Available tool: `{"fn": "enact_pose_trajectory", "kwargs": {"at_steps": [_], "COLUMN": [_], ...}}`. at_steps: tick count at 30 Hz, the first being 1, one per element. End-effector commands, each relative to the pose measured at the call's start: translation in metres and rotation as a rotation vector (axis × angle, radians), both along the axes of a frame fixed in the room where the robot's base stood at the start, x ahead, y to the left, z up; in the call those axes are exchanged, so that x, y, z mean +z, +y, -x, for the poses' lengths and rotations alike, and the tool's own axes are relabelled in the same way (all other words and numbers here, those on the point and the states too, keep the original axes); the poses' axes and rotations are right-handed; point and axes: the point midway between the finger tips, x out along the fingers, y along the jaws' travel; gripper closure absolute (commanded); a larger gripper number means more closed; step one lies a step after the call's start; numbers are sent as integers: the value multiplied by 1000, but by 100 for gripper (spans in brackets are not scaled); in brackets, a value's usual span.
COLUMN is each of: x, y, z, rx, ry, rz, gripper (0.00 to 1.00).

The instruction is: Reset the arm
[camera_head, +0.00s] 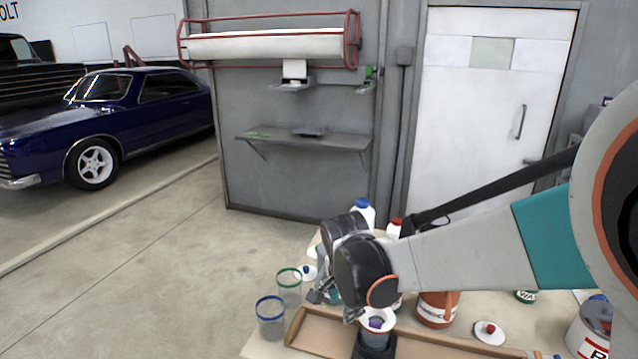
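My arm reaches in from the right edge over a table (262,348). My gripper (333,303) hangs at the arm's end, low in the middle of the view, above the table's left part. Its dark wrist housing hides most of it, and I cannot tell whether the fingers are open or shut. I see nothing clearly held. A white round container with something purple inside (376,323) stands just right of and below the gripper; I cannot tell whether they touch.
A blue-rimmed glass (271,320) and a green-rimmed glass (289,288) stand left of the gripper. A wooden tray (312,328) lies in front. A blue-capped bottle (365,213), an orange container (437,310) and a white lid (490,333) are nearby. The floor (150,270) at left is clear.

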Motion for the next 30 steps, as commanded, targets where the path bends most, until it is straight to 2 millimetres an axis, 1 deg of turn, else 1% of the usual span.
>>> {"fn": "enact_pose_trajectory", "kwargs": {"at_steps": [1,3,5,8,11,14,18,21,26,30], "x": [17,41,54,68,80,91,104,109,111,105], "y": [-3,-7,-12,-22,-34,-48,-69,-82,-101,-115], "z": [-14,-26,-25,-12,7,29,66,94,137,173], "rx": [7,40,78,145,218,301,435,531,684,814], "ry": [-42,-108,-139,-164,-177,-191,-211,-224,-239,-246], "rz": [-59,-127,-136,-118,-81,-37,40,99,197,286], "gripper": [60,60,60,60,60,60,60,60,60,60]}}
